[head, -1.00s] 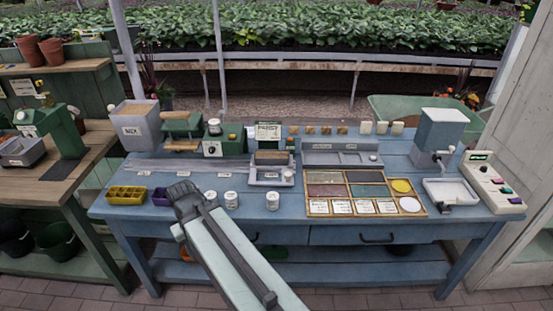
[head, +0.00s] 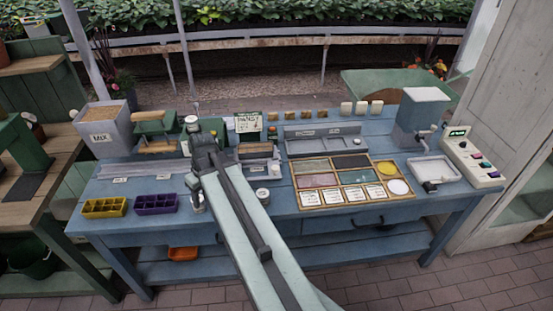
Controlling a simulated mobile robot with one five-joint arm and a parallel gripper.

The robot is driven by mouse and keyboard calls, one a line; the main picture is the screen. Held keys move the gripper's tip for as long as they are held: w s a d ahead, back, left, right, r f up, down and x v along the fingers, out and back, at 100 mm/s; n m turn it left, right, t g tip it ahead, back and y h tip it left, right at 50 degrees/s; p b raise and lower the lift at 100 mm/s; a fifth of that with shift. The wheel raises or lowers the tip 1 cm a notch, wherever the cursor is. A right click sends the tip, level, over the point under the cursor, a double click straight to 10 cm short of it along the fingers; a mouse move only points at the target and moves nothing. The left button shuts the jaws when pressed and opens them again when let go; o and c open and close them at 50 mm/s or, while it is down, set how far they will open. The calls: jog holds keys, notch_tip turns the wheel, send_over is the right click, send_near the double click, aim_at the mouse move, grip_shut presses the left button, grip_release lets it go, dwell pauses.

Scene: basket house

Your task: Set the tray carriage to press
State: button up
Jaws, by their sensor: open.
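A grey rail (head: 145,169) with small white labels runs along the left half of the blue bench. The tray carriage (head: 262,173), a grey slide with a brown tray on it, appears to stand at the rail's right end, partly behind my arm. My gripper (head: 199,142) is open, above the rail and left of the carriage, in front of a green machine; its fingers are dark and small, and I cannot tell if they touch anything. A green press-like machine (head: 154,127) with a brown block stands behind the rail, further left.
Yellow (head: 104,208) and purple (head: 155,204) cell trays sit at the front left. White jars, one seen here (head: 263,195), stand near my arm. A grey MIX bin (head: 104,133) is at the back left. A wooden palette frame (head: 350,181) and crank machine (head: 420,118) fill the right.

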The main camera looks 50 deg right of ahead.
jog(key=s+d+r+t+p, duration=0.1)
jog(key=d+r, duration=0.1)
jog(key=d, duration=0.6)
jog(key=s+d+r+t+p, duration=0.1)
jog(key=s+d, duration=0.1)
jog(key=d, duration=0.6)
jog(key=t, duration=0.1)
send_near(276, 167)
jog(key=shift+n+h, duration=0.3)
jog(key=b+x, duration=0.2)
jog(key=x, duration=0.1)
jog(key=b+x, duration=0.2)
jog(key=x, duration=0.1)
jog(key=b+x, duration=0.2)
jog(key=shift+a+f+b, duration=0.4)
jog(key=shift+a, duration=0.05)
jog(key=shift+w+r, duration=0.1)
jog(key=shift+r, duration=0.05)
jog(key=shift+c, duration=0.3)
grip_shut()
